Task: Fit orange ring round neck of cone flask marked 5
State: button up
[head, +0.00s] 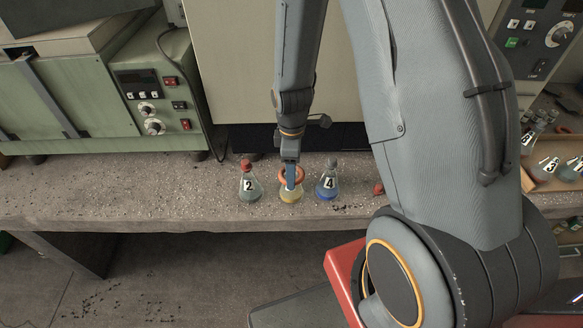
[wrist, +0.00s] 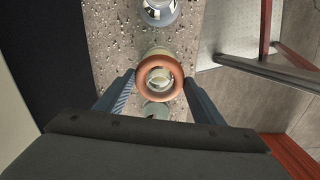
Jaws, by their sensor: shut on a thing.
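My gripper (head: 291,176) is shut on the orange ring (wrist: 148,90), with one finger on each side of it in the wrist view. The ring also shows in the head view (head: 283,174). A cone flask with yellow liquid (head: 290,197) stands upright under the ring on the bench. In the wrist view its glass mouth (wrist: 160,77) shows through the ring's hole. I cannot tell whether the ring is around the neck or just above it. The flask's number is hidden or unreadable behind the gripper.
Flask 2 (head: 249,185), with a red top, stands close on the left. Flask 4 (head: 327,185), with blue liquid, stands close on the right. A wooden tray (head: 541,182) with more flasks is far right. The bench (head: 120,195) is clear on the left.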

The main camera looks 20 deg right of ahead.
jog(key=shift+f+b, duration=0.3)
jog(key=shift+f, duration=0.3)
jog(key=o, duration=1.7)
jog(key=shift+c, duration=0.2)
jog(key=shift+r, duration=0.1)
jog(key=shift+r+p, duration=3.05)
jog(key=shift+r, duration=0.9)
